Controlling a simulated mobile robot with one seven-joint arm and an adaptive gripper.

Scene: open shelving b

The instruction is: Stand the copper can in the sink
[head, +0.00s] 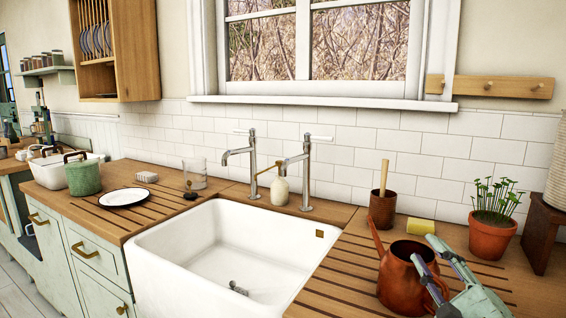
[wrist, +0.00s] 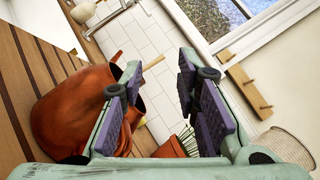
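The copper can (head: 398,272), a watering can with a long spout, stands upright on the wooden drainboard right of the sink. It fills the left side of the wrist view (wrist: 70,110). My gripper (head: 427,250) is at the can's right side, over its handle area. Its two fingers are spread apart in the wrist view (wrist: 160,72), with the left finger in front of the can and part of the copper showing between them. I cannot tell whether they touch it. The white sink (head: 200,248) is left of the can, with only a small grey metal piece (head: 238,288) at its bottom.
Behind the can are a rusty pot with a stick (head: 382,210), a yellow sponge (head: 420,227) and a potted plant (head: 490,238). Two taps (head: 306,175) rise behind the sink, with a soap bottle (head: 279,190) between them. A plate (head: 124,197) lies on the left drainboard.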

